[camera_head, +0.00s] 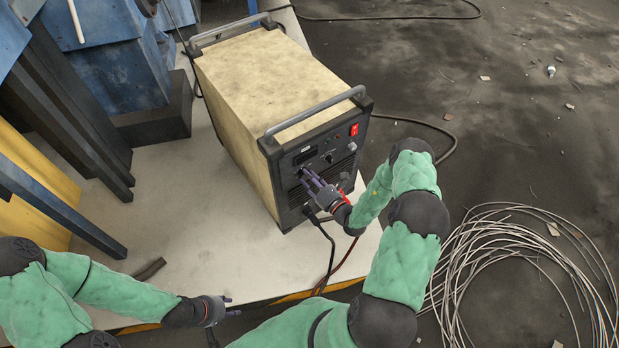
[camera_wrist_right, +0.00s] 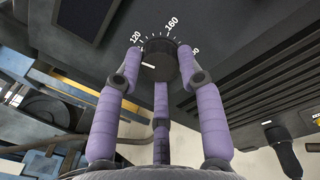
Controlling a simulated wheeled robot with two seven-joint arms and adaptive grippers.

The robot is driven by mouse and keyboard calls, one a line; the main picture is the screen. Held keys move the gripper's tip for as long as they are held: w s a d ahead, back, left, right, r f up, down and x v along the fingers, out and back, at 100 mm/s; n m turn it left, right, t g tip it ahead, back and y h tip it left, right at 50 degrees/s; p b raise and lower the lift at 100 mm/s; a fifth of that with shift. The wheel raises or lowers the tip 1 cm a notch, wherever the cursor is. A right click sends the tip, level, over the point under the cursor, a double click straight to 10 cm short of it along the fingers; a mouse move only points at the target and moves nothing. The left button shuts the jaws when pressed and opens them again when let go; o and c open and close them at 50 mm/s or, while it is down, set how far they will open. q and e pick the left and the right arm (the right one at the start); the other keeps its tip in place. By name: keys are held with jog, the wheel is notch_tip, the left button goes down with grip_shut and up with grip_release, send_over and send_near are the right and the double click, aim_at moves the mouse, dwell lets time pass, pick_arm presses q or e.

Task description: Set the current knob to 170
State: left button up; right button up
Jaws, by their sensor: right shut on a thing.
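The welding machine (camera_head: 250,85) is a tan box with a black front panel and grey handles. In the right wrist view the current knob (camera_wrist_right: 160,60) is round and black, with printed marks 120 and 160 and a partly hidden number at right. Its white pointer line lies on the left side, toward a point below the 120. My right gripper (camera_head: 308,182) is shut on the knob; its purple fingers (camera_wrist_right: 160,75) surround it in the right wrist view. My left gripper (camera_head: 230,305) is empty and open, low in the head view, away from the machine.
The machine stands on a pale tabletop (camera_head: 165,215). A red switch (camera_head: 354,130) and another small knob (camera_head: 328,157) sit on its panel. Cables hang below the panel. Blue metal blocks (camera_head: 120,70) stand at left; coiled wire (camera_head: 500,260) lies on the floor at right.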

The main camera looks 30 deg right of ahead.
jog(key=m+p, duration=0.1)
jog(key=m, duration=0.6)
jog(key=m+h+p, duration=0.1)
jog(key=m, duration=0.6)
jog(key=m+p, duration=0.1)
jog(key=m, duration=0.6)
jog(key=shift+t+h, duration=0.4)
jog(key=shift+m, duration=0.3)
jog(key=o, duration=1.1)
jog(key=shift+d+f, duration=0.1)
jog(key=shift+f, duration=0.05)
jog(key=shift+o, duration=0.2)
